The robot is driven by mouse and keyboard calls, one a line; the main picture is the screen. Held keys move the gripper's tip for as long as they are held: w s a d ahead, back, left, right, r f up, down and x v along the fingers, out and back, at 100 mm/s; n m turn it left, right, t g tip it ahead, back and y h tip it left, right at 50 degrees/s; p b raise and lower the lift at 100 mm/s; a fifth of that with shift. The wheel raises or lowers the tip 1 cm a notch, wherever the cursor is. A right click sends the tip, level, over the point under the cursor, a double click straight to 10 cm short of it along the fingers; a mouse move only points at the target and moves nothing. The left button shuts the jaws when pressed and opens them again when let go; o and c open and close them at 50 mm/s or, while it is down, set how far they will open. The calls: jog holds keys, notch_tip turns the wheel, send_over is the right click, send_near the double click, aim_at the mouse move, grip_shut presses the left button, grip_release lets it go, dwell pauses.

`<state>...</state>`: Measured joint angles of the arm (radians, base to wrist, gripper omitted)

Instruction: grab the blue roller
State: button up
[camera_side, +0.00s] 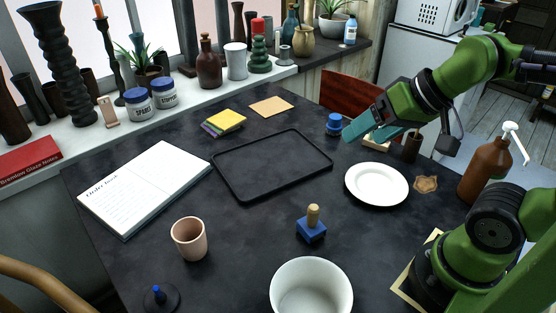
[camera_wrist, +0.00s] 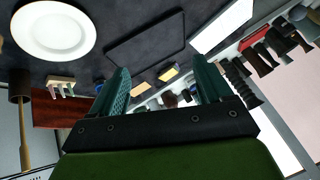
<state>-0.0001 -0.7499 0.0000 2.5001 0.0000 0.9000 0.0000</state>
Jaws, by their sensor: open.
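A small blue object (camera_side: 333,125) with a rounded top stands at the back right of the dark table, just left of my gripper in the side view. A blue block (camera_side: 311,230) with an upright wooden handle stands at the table's front middle. I cannot tell surely which of these is the roller. My gripper (camera_side: 362,130) is above the table's back right part. In the wrist view its two teal fingers (camera_wrist: 165,68) are spread apart, with nothing between them. Neither blue object shows clearly in the wrist view.
A white plate (camera_side: 377,184) and a black tray (camera_side: 272,164) lie below my gripper. A brown bottle (camera_side: 485,170) stands at right. Table around the blue block is clear.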

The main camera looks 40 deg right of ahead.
jog(key=n+g+h, duration=0.2)
jog(key=g, duration=0.5)
send_over(312, 221)
jog(key=w+d, duration=0.1)
jog(key=w, duration=0.1)
notch_tip(312, 221, down, 6)
jog(key=f, duration=1.1)
jog(key=shift+s+d+f, duration=0.15)
jog(key=shift+s+f, duration=0.1)
jog(key=shift+s+a+f, duration=0.1)
jog(key=shift+s+f, duration=0.1)
jog(key=shift+f, duration=1.15)
jog(key=shift+s+a+f, duration=0.1)
jog(key=shift+s+f, duration=0.1)
jog(key=shift+f, duration=1.15)
jog(key=shift+c, duration=0.3)
